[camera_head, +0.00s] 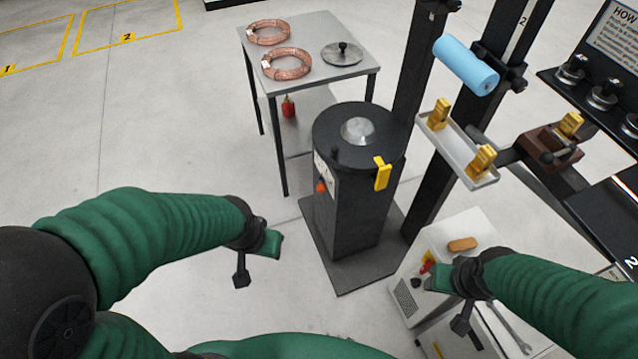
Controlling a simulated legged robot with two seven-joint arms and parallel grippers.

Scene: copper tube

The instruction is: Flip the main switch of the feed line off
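A black pedestal cabinet (356,205) stands in the middle of the head view, with a light panel on its left face and an orange-red knob (321,187) on it. A yellow lever or tag (382,174) hangs at its top edge. A white unit (458,240) at lower right carries a small red and yellow switch-like part (428,264). Which one is the main switch I cannot tell. My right gripper (440,279) is right beside the red part; contact is unclear. My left gripper (268,244) hangs in free space left of the cabinet. The finger gaps do not show clearly.
A grey table (308,58) with copper coils (286,64) and a disc-shaped plate (342,53) stands behind. A rack at right holds a blue roller (466,65) and a tray (455,150) with brass blocks. A wrench (508,328) lies lower right. Floor at left is clear.

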